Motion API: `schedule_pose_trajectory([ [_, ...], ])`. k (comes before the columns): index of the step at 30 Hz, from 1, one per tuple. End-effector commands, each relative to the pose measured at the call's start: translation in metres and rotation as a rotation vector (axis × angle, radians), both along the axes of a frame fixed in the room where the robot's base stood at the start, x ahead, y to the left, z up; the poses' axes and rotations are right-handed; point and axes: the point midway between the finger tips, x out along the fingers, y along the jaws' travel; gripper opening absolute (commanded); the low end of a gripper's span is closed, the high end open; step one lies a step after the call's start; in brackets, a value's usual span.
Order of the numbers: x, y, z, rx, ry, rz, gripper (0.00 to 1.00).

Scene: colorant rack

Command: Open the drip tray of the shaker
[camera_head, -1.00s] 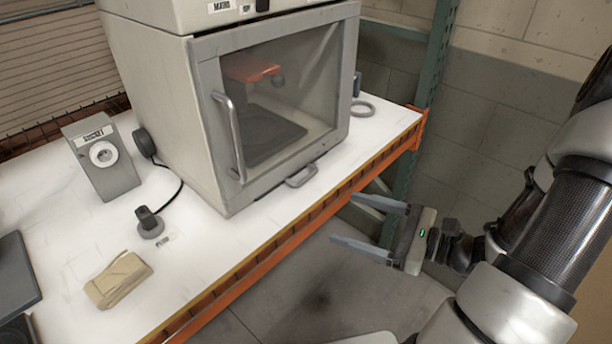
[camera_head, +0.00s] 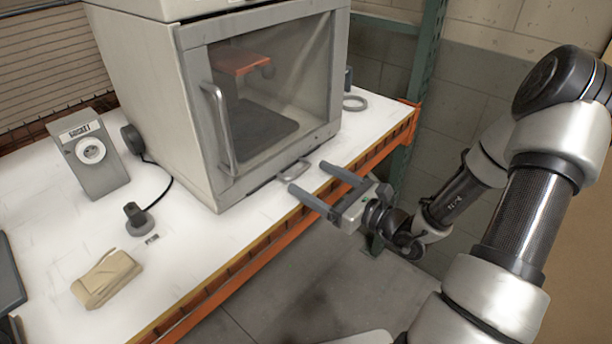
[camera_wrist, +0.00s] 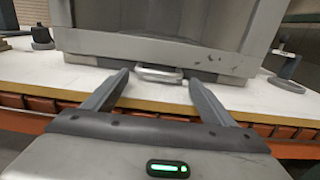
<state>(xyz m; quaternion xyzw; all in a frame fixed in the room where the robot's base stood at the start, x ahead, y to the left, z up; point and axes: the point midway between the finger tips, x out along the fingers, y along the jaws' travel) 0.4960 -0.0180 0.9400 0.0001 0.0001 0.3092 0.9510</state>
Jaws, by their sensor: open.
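The shaker (camera_head: 200,110) is a grey cabinet with a glazed front door and a vertical door handle (camera_head: 222,130). At its bottom front edge is the drip tray's small loop handle (camera_head: 292,171), which also shows in the wrist view (camera_wrist: 158,75). The drip tray looks closed, flush under the door. My gripper (camera_head: 307,177) is open and empty, in front of the table edge. In the wrist view its two fingers (camera_wrist: 157,80) point at the loop handle, one on either side of it in the picture, apart from it.
A grey dial box labelled socket (camera_head: 90,155), a plug (camera_head: 138,218) with its cable and a tan block (camera_head: 106,278) are on the white table (camera_head: 190,250) at left. A grey ring (camera_head: 355,103) lies right of the shaker. A green post (camera_head: 420,80) stands at the right.

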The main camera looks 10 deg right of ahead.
Motion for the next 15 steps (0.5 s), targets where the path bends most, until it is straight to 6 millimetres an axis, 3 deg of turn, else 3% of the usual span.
schedule_pose_trajectory([
  [6, 0.021, 0.016, 0.0, 0.0, 0.0, 0.0, 0.78],
  [15, 0.026, 0.019, 0.0, 0.0, 0.0, 0.0, 0.78],
])
